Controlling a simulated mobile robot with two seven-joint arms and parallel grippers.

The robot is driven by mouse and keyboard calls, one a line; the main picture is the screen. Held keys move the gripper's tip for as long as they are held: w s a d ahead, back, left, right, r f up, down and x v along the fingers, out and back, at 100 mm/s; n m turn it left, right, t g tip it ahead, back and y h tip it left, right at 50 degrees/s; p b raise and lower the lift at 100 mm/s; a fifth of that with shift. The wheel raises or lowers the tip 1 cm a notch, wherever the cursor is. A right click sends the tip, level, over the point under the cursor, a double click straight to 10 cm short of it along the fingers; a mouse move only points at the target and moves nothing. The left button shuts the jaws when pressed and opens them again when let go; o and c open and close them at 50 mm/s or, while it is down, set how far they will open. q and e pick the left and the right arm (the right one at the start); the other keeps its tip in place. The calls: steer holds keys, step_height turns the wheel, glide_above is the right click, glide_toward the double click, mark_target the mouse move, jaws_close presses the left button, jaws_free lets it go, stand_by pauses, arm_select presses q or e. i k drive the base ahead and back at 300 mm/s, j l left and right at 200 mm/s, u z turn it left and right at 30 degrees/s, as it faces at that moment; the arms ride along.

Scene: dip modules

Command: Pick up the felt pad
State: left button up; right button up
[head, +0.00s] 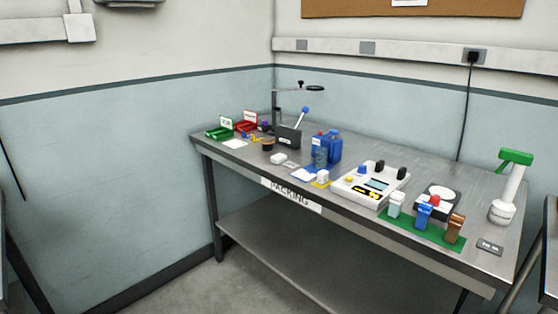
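I cannot tell for sure which thing is the felt pad. Flat candidates on the steel table (222,148) are a thin white square (235,143) at the far left end and a green mat (452,243) near the right front edge. Small white pieces lie between them: one (278,158) lies left of the middle, and another (323,176) sits on a yellow patch by the front edge. No gripper touches any of these. Neither of my grippers shows in the head view.
Blue bottles (333,147), a white device with knobs (360,190), and small coloured dispensers on the green mat crowd the table. Green (219,133) and red (246,127) trays and a stand (290,100) are at the far end. A white, green-topped tool (509,190) stands at the right.

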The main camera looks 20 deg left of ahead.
mark_target(278, 159)
steer(key=i+j, duration=0.35)
steer(key=j, duration=0.15)
steer(key=i+j+u, duration=0.1)
steer(key=i+j, duration=0.2)
steer(key=j, duration=0.2)
steer(key=i+j, duration=0.35)
steer(key=j, duration=0.1)
